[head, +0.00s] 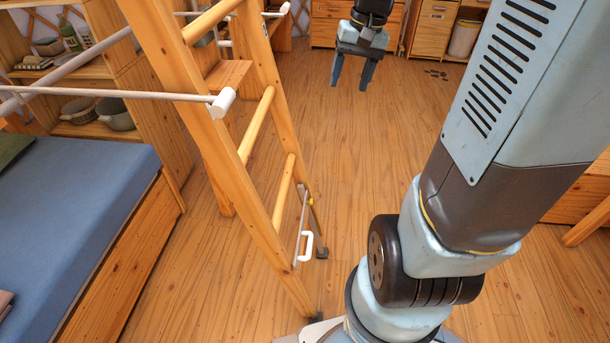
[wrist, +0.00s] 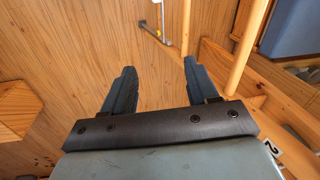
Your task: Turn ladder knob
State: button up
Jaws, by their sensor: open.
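The wooden ladder (head: 268,173) stands left of centre in the head view, its round rungs spanning two rails. Low on it is a metal rod with a white bent handle (head: 306,247) and a small yellow piece (head: 311,202). I cannot tell which part is the knob. In the wrist view the rod and its yellow piece (wrist: 159,32) show small, beyond my fingertips, and the ladder (wrist: 243,50) is at the right. My gripper (head: 352,78) is open and empty above the floor, right of the ladder and apart from it. Both fingers show in the wrist view (wrist: 158,68).
White bars (head: 150,95) cross the ladder's upper left. A blue-topped bed (head: 75,215) stands at the left, with shelves holding pots (head: 115,113) behind it. Wooden cabinets (head: 433,27) line the back.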

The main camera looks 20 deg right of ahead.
jog(key=w+d+f+m+g+y, duration=0.3)
jog(key=w+d+f, duration=0.2)
jog(key=w+f, duration=0.6)
jog(key=w+d+f+m+y, duration=0.1)
jog(key=d+f+y, duration=0.1)
jog(key=f, duration=0.6)
jog(key=w+d+f+m+y, duration=0.1)
jog(key=d+f+m+y, duration=0.15)
jog(key=f, duration=0.45)
jog(key=m+t+y, duration=0.8)
jog(key=m, duration=0.2)
send_near(312, 202)
jog(key=w+f+x, duration=0.1)
jog(key=x, duration=0.6)
jog(key=shift+a, duration=0.2)
jog(key=shift+w+f+n, duration=0.1)
jog(key=shift+w+n, duration=0.05)
jog(key=shift+n, duration=0.1)
jog(key=c, duration=1.1)
